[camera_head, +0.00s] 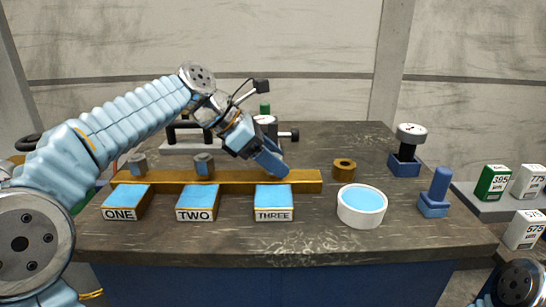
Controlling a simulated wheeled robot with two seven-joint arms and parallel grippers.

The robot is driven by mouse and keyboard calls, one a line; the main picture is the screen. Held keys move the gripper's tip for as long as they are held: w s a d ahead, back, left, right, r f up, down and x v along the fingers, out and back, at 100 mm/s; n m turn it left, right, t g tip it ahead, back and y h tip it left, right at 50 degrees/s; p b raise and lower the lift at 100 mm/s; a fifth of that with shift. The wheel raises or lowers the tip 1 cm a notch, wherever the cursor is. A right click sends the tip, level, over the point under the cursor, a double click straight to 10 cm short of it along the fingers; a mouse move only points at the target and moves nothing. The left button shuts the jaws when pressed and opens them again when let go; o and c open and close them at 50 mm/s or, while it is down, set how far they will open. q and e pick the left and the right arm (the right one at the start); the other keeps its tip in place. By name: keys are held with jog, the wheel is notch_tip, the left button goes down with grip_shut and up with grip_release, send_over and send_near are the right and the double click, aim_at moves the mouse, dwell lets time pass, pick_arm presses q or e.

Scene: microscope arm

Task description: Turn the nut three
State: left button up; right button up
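A yellow bar (230,188) lies across the table behind three blue-topped blocks labelled ONE (125,201), TWO (198,201) and THREE (273,202). A grey nut (138,165) stands on the bar behind ONE, and another grey nut (204,165) stands behind TWO. My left gripper (272,164) points down and to the right at the bar behind THREE. Its blue fingers cover that spot, so nut three is hidden. I cannot tell whether the fingers are open, shut or touching the nut. Only part of my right arm shows, at the bottom right corner; its gripper is out of view.
A brass ring (344,169) sits just right of the bar. A white round dish (361,206) with a blue inside stands in front of it. A blue stand (434,194) and a dial device (407,152) are at the right. Labelled boxes (493,183) stand far right.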

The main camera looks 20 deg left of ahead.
pick_arm(q)
jog(key=c, duration=0.8)
jog(key=shift+m+g, duration=0.6)
jog(key=shift+m, duration=0.2)
jog(key=o, duration=0.9)
jog(key=shift+o, duration=0.2)
jog(key=v, duration=1.3)
jog(key=shift+a, duration=0.5)
